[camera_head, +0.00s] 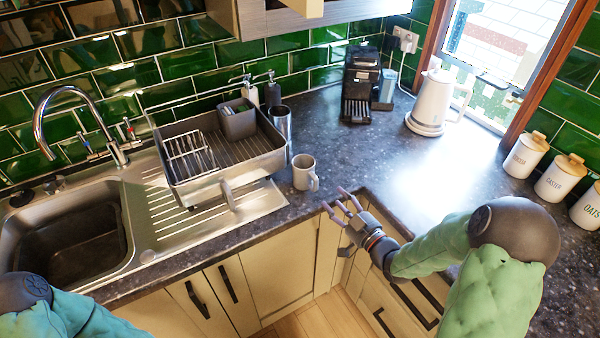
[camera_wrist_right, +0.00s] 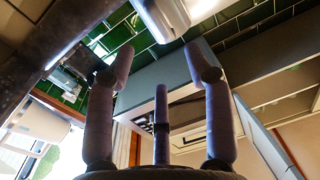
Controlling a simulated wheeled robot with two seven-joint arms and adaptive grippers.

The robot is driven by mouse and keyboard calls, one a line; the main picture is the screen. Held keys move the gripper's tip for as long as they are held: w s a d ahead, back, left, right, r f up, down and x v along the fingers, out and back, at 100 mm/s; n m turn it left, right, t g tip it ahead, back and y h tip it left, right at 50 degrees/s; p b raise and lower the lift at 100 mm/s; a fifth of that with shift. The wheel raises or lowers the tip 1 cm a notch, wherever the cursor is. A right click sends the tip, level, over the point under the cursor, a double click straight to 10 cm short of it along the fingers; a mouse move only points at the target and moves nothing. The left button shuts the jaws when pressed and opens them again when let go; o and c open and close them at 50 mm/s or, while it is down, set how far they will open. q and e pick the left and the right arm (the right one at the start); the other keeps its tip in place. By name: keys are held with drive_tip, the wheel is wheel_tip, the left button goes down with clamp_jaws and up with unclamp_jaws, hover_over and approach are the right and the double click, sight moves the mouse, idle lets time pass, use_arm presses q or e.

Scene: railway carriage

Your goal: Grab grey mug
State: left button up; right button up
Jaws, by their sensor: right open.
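The grey mug (camera_head: 305,172) stands upright on the dark counter, just right of the dish rack, with its handle toward the lower right. My right gripper (camera_head: 340,200) is open and empty at the counter's front edge, to the lower right of the mug and apart from it. In the right wrist view its spread fingers (camera_wrist_right: 157,65) hold nothing. A pale rounded object (camera_wrist_right: 165,15) at the top edge of that view looks like the mug, partly cut off. My left arm shows at the lower left, with its gripper out of view.
The dish rack (camera_head: 262,150) and a metal cup (camera_head: 282,126) stand close to the mug. The sink (camera_head: 70,240) is at left. A coffee machine (camera_head: 358,85) and white kettle (camera_head: 433,103) stand behind. White canisters (camera_head: 526,154) are at right. The counter's middle is clear.

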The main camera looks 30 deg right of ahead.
sight(317, 184)
drive_tip(key=w, duration=0.2)
drive_tip(key=w+a+b, duration=0.1)
drive_tip(key=w, duration=0.2)
drive_tip(key=w+f+b, duration=0.1)
drive_tip(key=w, duration=0.2)
drive_tip(key=shift+w+a, duration=0.2)
drive_tip(key=shift+w, duration=0.05)
drive_tip(key=shift+w+r, duration=0.1)
drive_tip(key=shift+w, duration=0.35)
clamp_jaws()
